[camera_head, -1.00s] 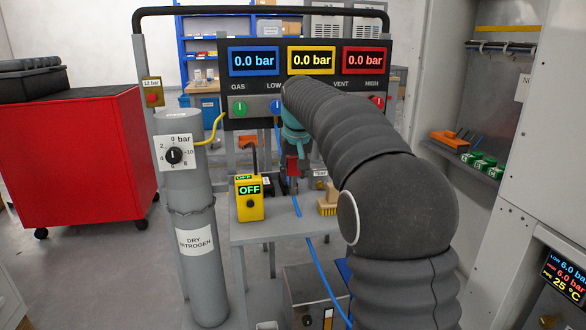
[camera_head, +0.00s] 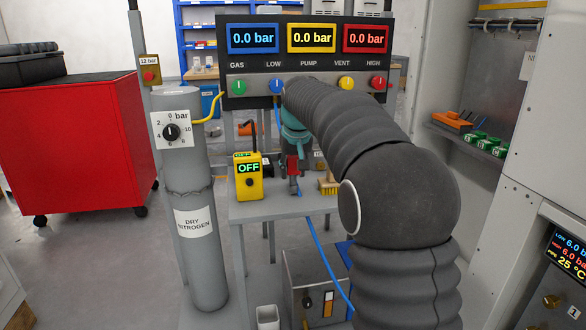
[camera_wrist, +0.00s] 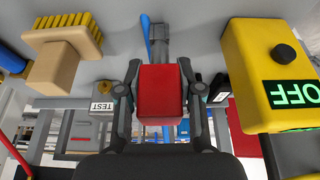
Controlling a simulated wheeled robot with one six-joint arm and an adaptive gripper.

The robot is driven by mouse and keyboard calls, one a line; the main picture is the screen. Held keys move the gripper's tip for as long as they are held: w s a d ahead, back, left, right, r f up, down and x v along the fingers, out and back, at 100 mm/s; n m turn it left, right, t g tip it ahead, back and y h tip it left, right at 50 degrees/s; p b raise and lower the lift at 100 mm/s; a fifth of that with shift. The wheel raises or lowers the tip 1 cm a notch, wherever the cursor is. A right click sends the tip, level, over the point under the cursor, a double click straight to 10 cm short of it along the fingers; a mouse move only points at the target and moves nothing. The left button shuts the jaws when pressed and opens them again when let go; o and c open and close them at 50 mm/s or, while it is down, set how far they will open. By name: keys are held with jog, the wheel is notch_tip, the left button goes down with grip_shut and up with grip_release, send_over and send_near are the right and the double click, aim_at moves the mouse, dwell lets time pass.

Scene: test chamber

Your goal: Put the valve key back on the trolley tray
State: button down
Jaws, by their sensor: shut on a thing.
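A grey shaft (camera_wrist: 159,45) extends beyond the handle. In the camera_head view the red part (camera_head: 293,180) of the key shows just below the gripper, close to the tray. I cannot tell whether the key touches the tray.
A yellow OFF meter (camera_head: 249,180) stands left of the key on the tray, and a brush (camera_head: 328,184) lies to its right. A blue hose (camera_head: 322,250) runs down past the tray. The gauge panel (camera_head: 308,61) stands behind.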

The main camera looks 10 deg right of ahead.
jog(key=shift+f, duration=0.3)
dwell(0.5)
jog(key=c, duration=0.7)
grip_release()
jog(key=v, duration=1.2)
